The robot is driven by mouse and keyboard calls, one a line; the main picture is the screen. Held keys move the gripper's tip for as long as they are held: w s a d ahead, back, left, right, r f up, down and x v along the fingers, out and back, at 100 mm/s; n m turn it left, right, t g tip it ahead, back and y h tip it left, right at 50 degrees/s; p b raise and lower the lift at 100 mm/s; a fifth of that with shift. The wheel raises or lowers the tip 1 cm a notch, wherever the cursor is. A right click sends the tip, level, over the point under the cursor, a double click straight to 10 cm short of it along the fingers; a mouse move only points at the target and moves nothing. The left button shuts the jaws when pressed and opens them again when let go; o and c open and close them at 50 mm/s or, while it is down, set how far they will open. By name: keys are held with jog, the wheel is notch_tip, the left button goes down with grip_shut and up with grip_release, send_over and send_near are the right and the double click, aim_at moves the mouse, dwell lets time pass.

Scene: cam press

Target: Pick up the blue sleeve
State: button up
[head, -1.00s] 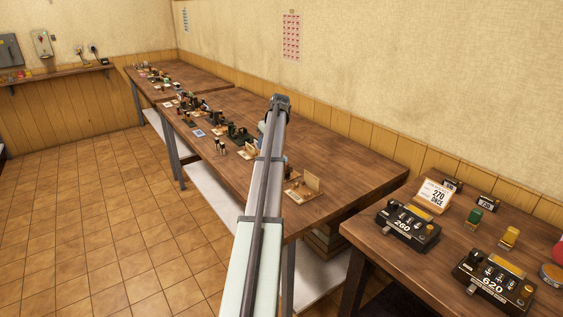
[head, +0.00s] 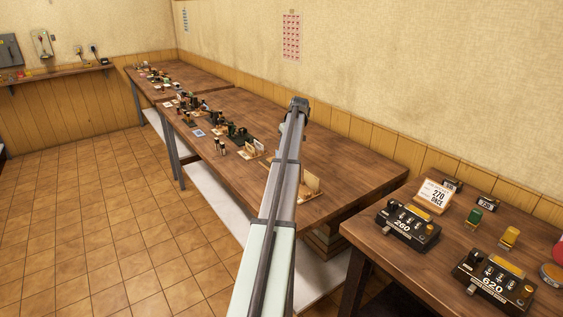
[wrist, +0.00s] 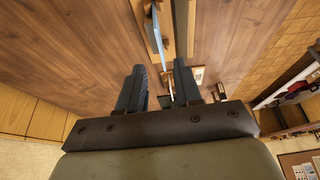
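I cannot make out a blue sleeve for certain in either view. In the wrist view my gripper (wrist: 161,70) is open, its two dark fingers apart, with no sleeve held between them. It points down over the brown table (wrist: 80,40). A thin pale blue edge (wrist: 158,38) on a wooden piece shows beyond the fingers; I cannot tell what it is. In the head view my arm crosses the long middle table (head: 360,165), and the gripper is hidden behind it.
A wooden stand with an upright card (head: 312,182) is partly behind my arm. Several small fixtures (head: 237,131) line the table's left edge. The near right table (head: 385,262) holds black boxes marked 260 (head: 407,226) and 620 (head: 493,280). The middle table's right part is bare.

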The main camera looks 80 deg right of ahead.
jog(key=shift+x, duration=2.95)
jog(key=shift+w+d+r, duration=0.1)
jog(key=shift+w, duration=0.05)
jog(key=shift+c, duration=0.5)
grip_shut()
